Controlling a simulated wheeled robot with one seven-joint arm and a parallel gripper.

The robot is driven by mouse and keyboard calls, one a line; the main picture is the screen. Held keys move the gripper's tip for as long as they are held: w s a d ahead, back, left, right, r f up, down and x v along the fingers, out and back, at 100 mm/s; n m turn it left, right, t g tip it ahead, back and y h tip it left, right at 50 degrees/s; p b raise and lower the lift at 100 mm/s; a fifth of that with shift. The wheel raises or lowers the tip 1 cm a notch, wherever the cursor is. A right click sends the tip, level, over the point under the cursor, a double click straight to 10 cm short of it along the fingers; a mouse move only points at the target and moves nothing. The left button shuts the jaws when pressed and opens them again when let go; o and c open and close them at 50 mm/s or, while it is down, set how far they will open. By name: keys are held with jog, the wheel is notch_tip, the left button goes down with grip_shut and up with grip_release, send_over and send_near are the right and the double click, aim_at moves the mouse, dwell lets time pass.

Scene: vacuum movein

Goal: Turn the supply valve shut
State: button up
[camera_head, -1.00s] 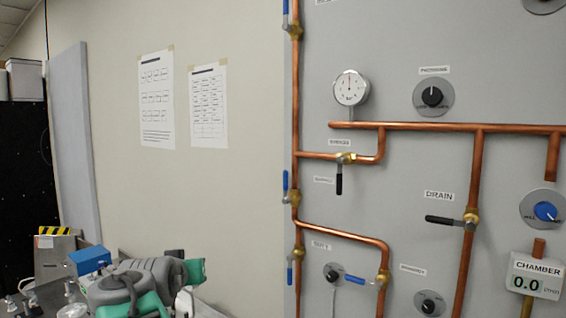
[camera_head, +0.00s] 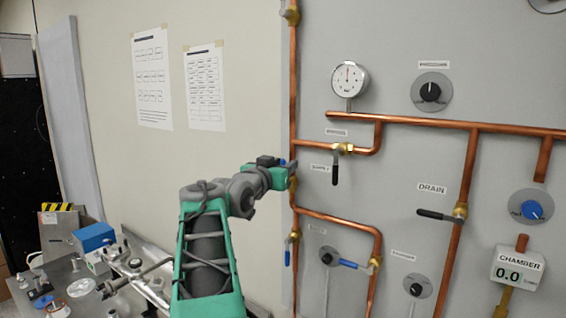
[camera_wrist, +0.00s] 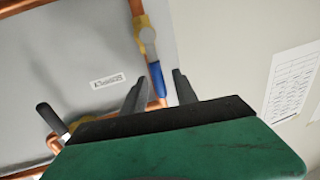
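The supply valve (camera_head: 292,184) is a brass valve on the left vertical copper pipe, beside a label that reads like SUPPLY. Its blue lever (camera_wrist: 157,80) runs along the pipe and is mostly hidden by my gripper in the head view. My gripper (camera_head: 289,164) is at the lever, reaching in from the left. In the wrist view my gripper (camera_wrist: 160,76) is open, with one dark finger on each side of the blue lever. The fingers appear apart from it; I cannot tell how far the lever reaches between them.
A black-handled valve (camera_head: 335,168) hangs to the right, and the DRAIN valve (camera_head: 437,215) is further right. Another blue lever (camera_head: 288,256) is below on the same pipe. A gauge (camera_head: 349,78) is above. A cluttered bench (camera_head: 65,275) stands at lower left.

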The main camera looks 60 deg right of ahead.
grip_shut()
dwell(1.4)
